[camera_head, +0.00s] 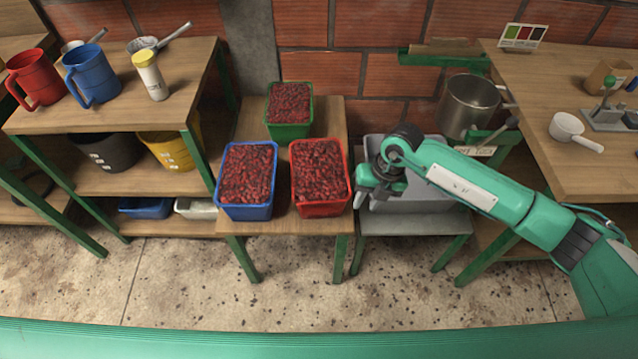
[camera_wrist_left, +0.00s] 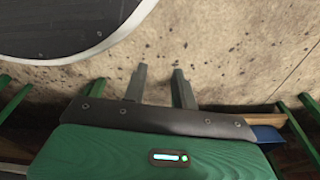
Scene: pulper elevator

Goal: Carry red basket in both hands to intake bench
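The red basket (camera_head: 321,209), full of dark red cherries, stands upright on the low wooden table (camera_head: 281,225), right of the blue basket. My right gripper (camera_head: 370,196) is just right of its rim, with the arm coming in from the right. Whether they touch, and how far apart its fingers are, I cannot tell. My left gripper shows only in the left wrist view (camera_wrist_left: 161,82), its two fingers apart and empty above the speckled floor. No bench in view is clearly labelled as the intake bench.
A blue basket (camera_head: 246,207) and a green basket (camera_head: 289,129), both full of cherries, share the table. A grey tub (camera_head: 422,197) stands on a low stand right of it. A shelf bench (camera_head: 190,80) with jugs is at left, a wooden bench (camera_head: 560,80) at right. The front floor is clear.

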